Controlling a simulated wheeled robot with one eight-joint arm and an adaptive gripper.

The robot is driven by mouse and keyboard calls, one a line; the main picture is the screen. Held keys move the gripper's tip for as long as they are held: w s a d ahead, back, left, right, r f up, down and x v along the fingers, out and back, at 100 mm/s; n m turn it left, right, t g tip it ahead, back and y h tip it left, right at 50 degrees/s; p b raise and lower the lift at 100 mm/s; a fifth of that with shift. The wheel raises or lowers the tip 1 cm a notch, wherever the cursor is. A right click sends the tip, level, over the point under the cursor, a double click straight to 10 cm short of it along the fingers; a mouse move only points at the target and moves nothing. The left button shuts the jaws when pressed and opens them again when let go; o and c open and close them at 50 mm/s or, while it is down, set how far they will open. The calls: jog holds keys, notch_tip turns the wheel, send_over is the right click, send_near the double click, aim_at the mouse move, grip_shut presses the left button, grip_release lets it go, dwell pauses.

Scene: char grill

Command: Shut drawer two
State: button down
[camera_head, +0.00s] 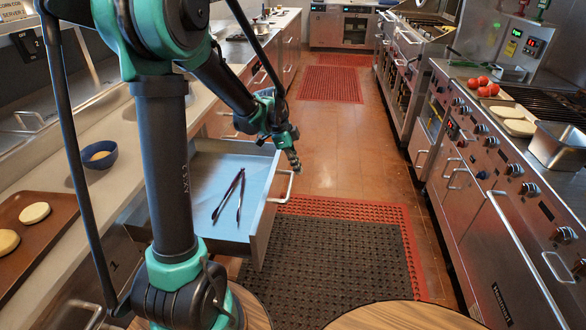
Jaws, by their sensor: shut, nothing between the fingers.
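A drawer (262,215) stands pulled out from the left counter, over the floor mat. Its front panel faces right and carries a metal bar handle (284,187). No number shows on it, so I cannot read which drawer it is. A pair of dark tongs (229,196) lies on its pale bottom. My gripper (295,164) is shut and empty. It appears above the far end of the drawer front, near the handle; I cannot tell whether it touches. My arm hides part of the drawer's near left side.
A cabinet front marked 1 (113,266) is at lower left. A blue bowl (99,154) and a brown tray (34,235) with buns sit on the left counter. A grill range (500,160) lines the right side. The tiled aisle (330,140) between is clear.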

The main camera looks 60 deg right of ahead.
aim_at(291, 188)
notch_tip(291, 188, down, 8)
jog(key=w, duration=0.1)
jog(key=shift+w+a, duration=0.15)
jog(key=shift+a, duration=0.05)
dwell(0.5)
jog(key=shift+w+a, duration=0.15)
jog(key=shift+w, duration=0.25)
jog(key=w+a, duration=0.3)
jog(key=w, duration=0.5)
jog(key=w+a, duration=0.3)
jog(key=w, duration=0.5)
jog(key=w+a, duration=0.3)
jog(key=w, duration=0.5)
jog(key=shift+w, duration=0.35)
